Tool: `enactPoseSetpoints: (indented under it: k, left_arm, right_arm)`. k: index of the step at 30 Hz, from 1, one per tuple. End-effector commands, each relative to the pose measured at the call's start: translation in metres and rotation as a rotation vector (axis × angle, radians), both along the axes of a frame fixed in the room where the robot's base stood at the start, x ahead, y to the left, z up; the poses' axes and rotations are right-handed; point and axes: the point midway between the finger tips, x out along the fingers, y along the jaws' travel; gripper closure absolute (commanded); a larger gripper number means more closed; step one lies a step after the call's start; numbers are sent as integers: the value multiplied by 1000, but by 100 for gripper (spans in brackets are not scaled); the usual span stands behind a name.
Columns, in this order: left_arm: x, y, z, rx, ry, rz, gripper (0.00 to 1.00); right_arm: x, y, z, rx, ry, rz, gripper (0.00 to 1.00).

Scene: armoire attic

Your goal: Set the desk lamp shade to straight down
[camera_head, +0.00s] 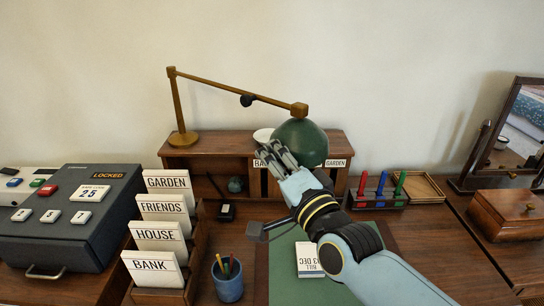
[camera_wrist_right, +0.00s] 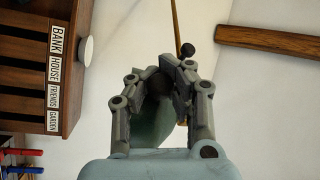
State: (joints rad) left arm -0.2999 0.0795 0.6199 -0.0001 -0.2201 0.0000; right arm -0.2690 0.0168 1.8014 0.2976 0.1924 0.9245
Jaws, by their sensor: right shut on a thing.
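The desk lamp has a brass base and post (camera_head: 179,110) at the back left, and a long arm (camera_head: 230,90) slanting down to the right. Its green dome shade (camera_head: 306,138) hangs from the wooden joint at the arm's end. My right gripper (camera_head: 270,155) is at the shade's lower left side and hides part of it. In the wrist view the fingers (camera_wrist_right: 158,75) are shut on the shade (camera_wrist_right: 153,122), which shows between them. The shade's opening is hidden, so its exact tilt is unclear. My left gripper is not in view.
A wooden pigeonhole shelf (camera_head: 210,145) stands behind the shade. Card holders (camera_head: 165,210), a blue pen cup (camera_head: 228,280) and a grey locked box (camera_head: 75,235) are left of my right arm. Coloured markers in a rack (camera_head: 380,197), a wooden box (camera_head: 508,213) and a mirror (camera_head: 515,125) are right.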

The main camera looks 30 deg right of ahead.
Motion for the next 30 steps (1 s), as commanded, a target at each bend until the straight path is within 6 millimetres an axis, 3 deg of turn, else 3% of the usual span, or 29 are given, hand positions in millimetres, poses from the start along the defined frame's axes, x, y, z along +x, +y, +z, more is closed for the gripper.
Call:
enactPoseSetpoints:
  k: [14, 24, 30]
  left_arm:
    - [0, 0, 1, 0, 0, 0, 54]
    - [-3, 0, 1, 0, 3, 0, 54]
    - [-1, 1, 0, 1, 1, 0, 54]
  right_arm:
    - [-2, 0, 3, -8, -8, -2, 100]
    - [-2, 0, 3, -5, -4, -1, 55]
    - [-1, 1, 2, -4, -2, -1, 55]
